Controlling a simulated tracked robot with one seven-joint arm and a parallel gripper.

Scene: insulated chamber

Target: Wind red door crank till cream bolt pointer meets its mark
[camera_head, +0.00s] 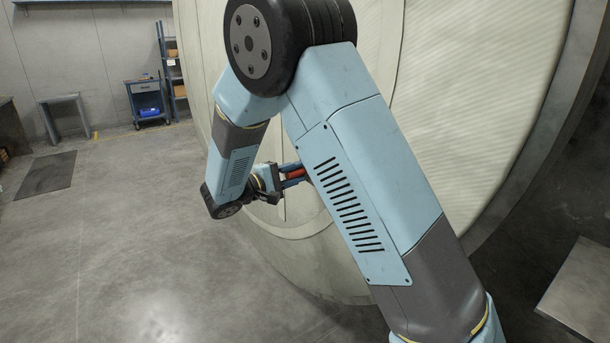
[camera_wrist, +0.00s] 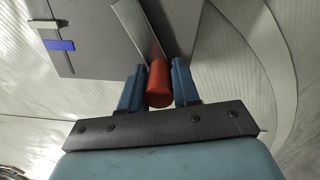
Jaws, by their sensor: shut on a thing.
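The red crank handle (camera_wrist: 159,86) stands between the two blue fingers of my gripper (camera_wrist: 159,68) in the wrist view. My gripper is shut on it. A flat grey metal crank arm (camera_wrist: 136,28) runs from the handle up and to the left. In the head view the red handle (camera_head: 296,173) shows between the fingers of my gripper (camera_head: 292,174), close to the door; my arm hides part of this area. A small cream bar (camera_wrist: 42,24), likely the pointer, lies at the upper left edge of a grey plate. A blue bar (camera_wrist: 59,45) sits below it, apart from it.
The grey plate (camera_wrist: 92,50) fills the upper left of the wrist view. The large round cream door (camera_head: 480,90) stands behind my arm. A blue cart (camera_head: 147,102) and shelf (camera_head: 172,65) are far off.

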